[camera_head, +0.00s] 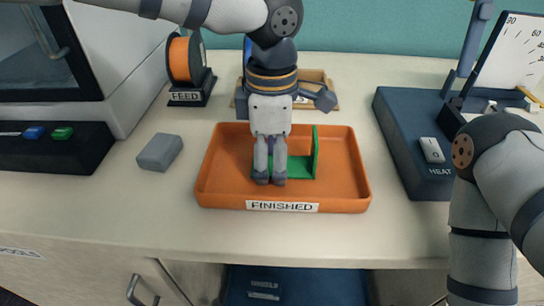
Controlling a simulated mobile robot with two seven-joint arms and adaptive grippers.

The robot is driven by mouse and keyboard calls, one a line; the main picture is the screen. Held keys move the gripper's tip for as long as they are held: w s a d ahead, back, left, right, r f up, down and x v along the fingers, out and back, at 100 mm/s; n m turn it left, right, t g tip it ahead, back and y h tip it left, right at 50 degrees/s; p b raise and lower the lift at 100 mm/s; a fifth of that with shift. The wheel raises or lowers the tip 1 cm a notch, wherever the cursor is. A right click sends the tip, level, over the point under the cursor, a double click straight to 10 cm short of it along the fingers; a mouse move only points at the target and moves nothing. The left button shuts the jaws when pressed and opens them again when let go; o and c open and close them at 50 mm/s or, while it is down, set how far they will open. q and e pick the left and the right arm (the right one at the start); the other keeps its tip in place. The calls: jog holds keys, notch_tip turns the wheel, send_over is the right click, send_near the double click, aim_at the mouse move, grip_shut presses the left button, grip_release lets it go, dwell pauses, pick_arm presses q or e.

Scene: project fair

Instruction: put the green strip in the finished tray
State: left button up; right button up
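The green strip (301,167) is in the orange finished tray (347,191). It shows a flat part on the tray floor and a thin upright wall at its right end. My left gripper (270,177) points straight down over the middle of the tray. Its two fingers are close together, with a narrow sliver of green between them, and appear closed on the left part of the strip. The fingers hide that part. My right arm comes in at the right and runs down out of the picture, its gripper out of view.
A grey block (160,152) lies left of the tray. The orange feed spool (186,60) stands behind it. A wooden tray (317,77) is partly hidden behind my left gripper. The blue heat device (404,142) stands at the right. The front counter strip is clear.

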aim_at(272, 165)
pick_arm(q)
jog(key=shift+r, duration=0.1)
notch_tip(272, 165, up, 13)
jog(key=shift+r, duration=0.15)
dwell(0.3)
